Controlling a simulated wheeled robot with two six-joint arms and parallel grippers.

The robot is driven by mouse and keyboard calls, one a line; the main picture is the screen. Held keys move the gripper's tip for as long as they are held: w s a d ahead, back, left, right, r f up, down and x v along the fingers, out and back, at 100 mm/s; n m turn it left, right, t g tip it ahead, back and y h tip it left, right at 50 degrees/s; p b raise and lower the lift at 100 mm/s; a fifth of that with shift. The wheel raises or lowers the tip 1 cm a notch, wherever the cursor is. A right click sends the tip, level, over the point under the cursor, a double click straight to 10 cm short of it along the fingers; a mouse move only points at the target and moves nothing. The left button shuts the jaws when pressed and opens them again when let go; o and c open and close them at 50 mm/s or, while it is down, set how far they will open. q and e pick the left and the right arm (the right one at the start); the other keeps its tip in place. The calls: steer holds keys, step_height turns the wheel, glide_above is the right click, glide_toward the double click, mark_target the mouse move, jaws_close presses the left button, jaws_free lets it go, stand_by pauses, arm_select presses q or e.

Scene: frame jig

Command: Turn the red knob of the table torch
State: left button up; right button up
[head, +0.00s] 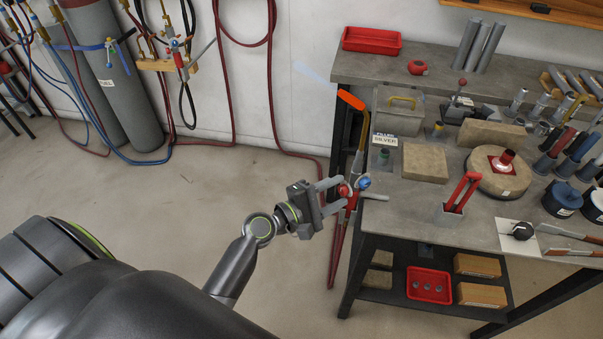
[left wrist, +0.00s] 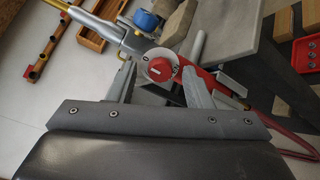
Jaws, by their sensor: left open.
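The table torch (head: 358,155) is fixed at the left edge of the workbench, with a brass tube rising to an orange end. Its round red knob (head: 345,190) faces my left gripper, and a blue knob (head: 364,182) sits just right of it. My left gripper (head: 337,195) is open, its fingers reaching to the red knob. In the left wrist view the red knob (left wrist: 160,69) lies between the two fingertips (left wrist: 159,72), with a gap visible on both sides. The blue knob (left wrist: 146,20) is beyond it. My right gripper is in no view.
The workbench (head: 470,225) holds a red holder (head: 460,195), a round turntable block (head: 498,178), bricks and many tools. Red hoses (head: 335,245) hang below the torch. A lower shelf holds a red tray (head: 429,285).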

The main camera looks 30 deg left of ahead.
arm_select(q)
steer(key=f+b+v, duration=0.1)
steer(key=b+v, duration=0.4)
steer(key=v, duration=1.2)
steer(key=shift+s+r+b, duration=0.2)
steer(key=shift+r+b, duration=0.1)
steer(key=shift+r, duration=0.05)
steer(key=shift+a, duration=0.15)
